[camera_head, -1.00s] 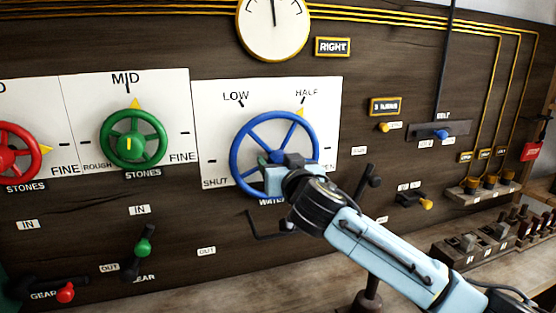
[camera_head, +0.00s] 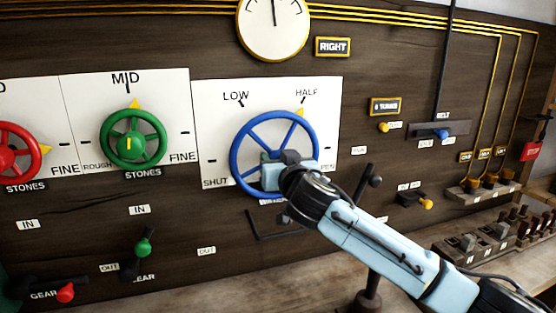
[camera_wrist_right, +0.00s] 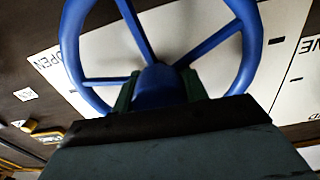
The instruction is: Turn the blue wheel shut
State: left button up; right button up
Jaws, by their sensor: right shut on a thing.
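The blue wheel (camera_head: 235,158) is mounted on a white plate marked LOW, HALF and SHUT. A yellow pointer (camera_head: 301,111) at its upper right rim stands just below the HALF mark. My right gripper (camera_head: 273,160) reaches in from the lower right and covers the wheel's hub and lower right part. In the right wrist view, its two greenish fingers (camera_wrist_right: 158,90) sit on either side of the blue hub (camera_wrist_right: 155,85), shut on it. The spokes and rim spread out beyond the fingers. My left gripper is not in view.
A green wheel (camera_head: 133,138) and a red wheel (camera_head: 8,150) are on the left. A round dial (camera_head: 273,25) hangs above. A dark lever with a round knob (camera_head: 375,181) stands close to my right arm. Small switches and a bench lie to the right.

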jog(key=n+p, duration=0.4)
jog(key=n, duration=0.1)
jog(key=shift+r, duration=0.1)
jog(key=n+p, duration=0.4)
jog(key=n, duration=0.2)
jog(key=shift+n, duration=0.3)
jog(key=n+p, duration=0.4)
jog(key=n, duration=0.2)
jog(key=n+p, duration=0.1)
jog(key=n, duration=0.3)
jog(key=shift+p, duration=0.4)
jog(key=shift+n+p, duration=0.6)
jog(key=shift+n, duration=0.9)
jog(key=o, duration=1)
